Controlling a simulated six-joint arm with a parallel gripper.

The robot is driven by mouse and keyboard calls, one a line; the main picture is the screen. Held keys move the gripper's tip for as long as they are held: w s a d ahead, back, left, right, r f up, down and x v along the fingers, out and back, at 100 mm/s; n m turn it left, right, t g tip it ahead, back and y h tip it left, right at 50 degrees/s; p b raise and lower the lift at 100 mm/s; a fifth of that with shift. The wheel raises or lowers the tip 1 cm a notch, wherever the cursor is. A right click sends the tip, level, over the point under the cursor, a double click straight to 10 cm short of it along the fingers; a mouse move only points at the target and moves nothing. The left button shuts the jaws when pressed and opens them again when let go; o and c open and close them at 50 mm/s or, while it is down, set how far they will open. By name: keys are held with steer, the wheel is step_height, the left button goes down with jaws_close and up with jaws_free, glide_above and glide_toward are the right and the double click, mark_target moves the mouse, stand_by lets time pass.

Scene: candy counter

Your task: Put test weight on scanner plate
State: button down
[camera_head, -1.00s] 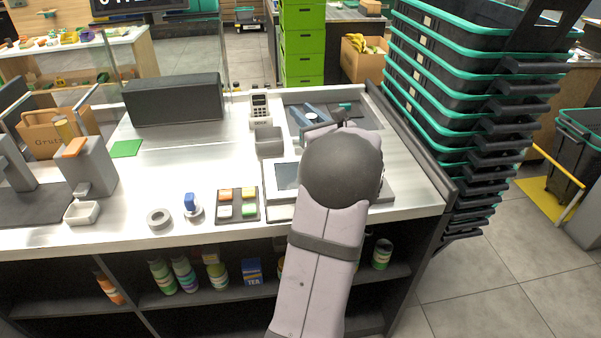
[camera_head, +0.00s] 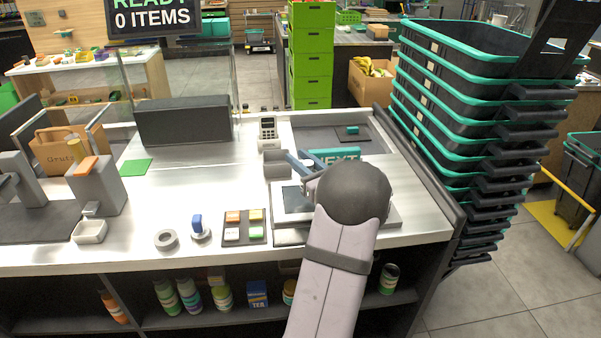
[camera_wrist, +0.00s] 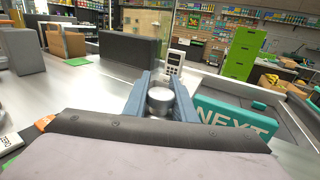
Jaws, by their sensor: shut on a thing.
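The test weight, a short shiny metal cylinder (camera_wrist: 160,97), sits between the two blue-grey fingers of my gripper (camera_wrist: 160,86) in the wrist view. The gripper is shut on it. In the head view my gripper (camera_head: 299,163) is beside the grey bin, behind the scanner plate, with the weight hard to make out. The scanner plate (camera_head: 296,199), a dark glass panel in a pale frame, lies on the counter near the front, and my arm covers its right part.
A teal NEXT bar (camera_head: 335,155) lies right of the gripper. A small grey bin (camera_head: 277,163) and card reader (camera_head: 268,132) stand to the left. A tray of coloured blocks (camera_head: 245,226) lies at the front. Stacked baskets (camera_head: 455,110) stand at right.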

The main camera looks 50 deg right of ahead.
steer(key=shift+f, duration=1.9)
steer(key=shift+f, duration=0.2)
steer(key=c, duration=1.5)
jaws_free()
steer(key=shift+o, duration=0.2)
steer(key=shift+r+p, duration=0.2)
steer(key=shift+p, duration=0.15)
steer(key=b+v, duration=0.2)
steer(key=v, duration=1)
steer(key=shift+b, duration=0.3)
